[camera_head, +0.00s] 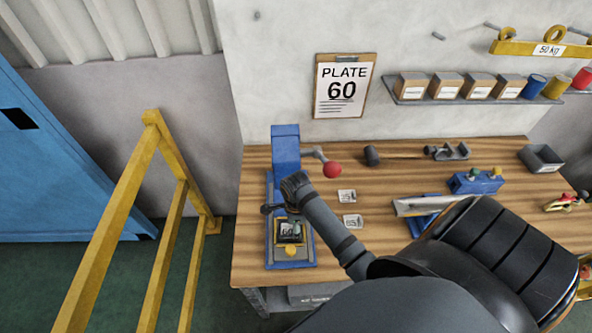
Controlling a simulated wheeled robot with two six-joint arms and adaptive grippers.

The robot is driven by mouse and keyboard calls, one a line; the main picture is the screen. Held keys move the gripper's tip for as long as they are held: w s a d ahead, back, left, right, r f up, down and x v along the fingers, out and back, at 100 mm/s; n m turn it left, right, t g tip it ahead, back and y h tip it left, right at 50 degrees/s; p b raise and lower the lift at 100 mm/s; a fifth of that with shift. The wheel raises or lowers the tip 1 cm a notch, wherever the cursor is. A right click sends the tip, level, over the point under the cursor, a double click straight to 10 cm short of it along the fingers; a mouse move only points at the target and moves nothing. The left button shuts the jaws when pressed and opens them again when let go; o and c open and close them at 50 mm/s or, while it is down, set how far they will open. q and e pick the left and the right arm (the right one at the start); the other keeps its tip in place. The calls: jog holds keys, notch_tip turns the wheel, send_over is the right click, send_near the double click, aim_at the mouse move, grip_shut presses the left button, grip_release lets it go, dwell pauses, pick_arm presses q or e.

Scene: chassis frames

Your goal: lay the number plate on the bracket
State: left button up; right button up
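The number plate (288,231), a small tile that seems to read 60, shows at the yellow-framed front of a blue press (285,149). One arm of mine, which I take as the left, reaches up-left from the bottom. Its gripper (287,214) is just above the plate; its fingers are too small and dark to tell whether they touch it or are shut. A grey metal piece (425,205) on a blue stand, possibly the bracket, lies at the middle right, partly hidden by my arm. My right gripper is not in view.
Two pale plates (346,196) (352,221) lie right of the press. A red-knobbed lever (332,170) juts from it. A mallet (398,154), blue block (476,182) and grey bin (541,158) stand further right. A yellow rail (152,190) is left. The wall sign (342,88) reads PLATE 60.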

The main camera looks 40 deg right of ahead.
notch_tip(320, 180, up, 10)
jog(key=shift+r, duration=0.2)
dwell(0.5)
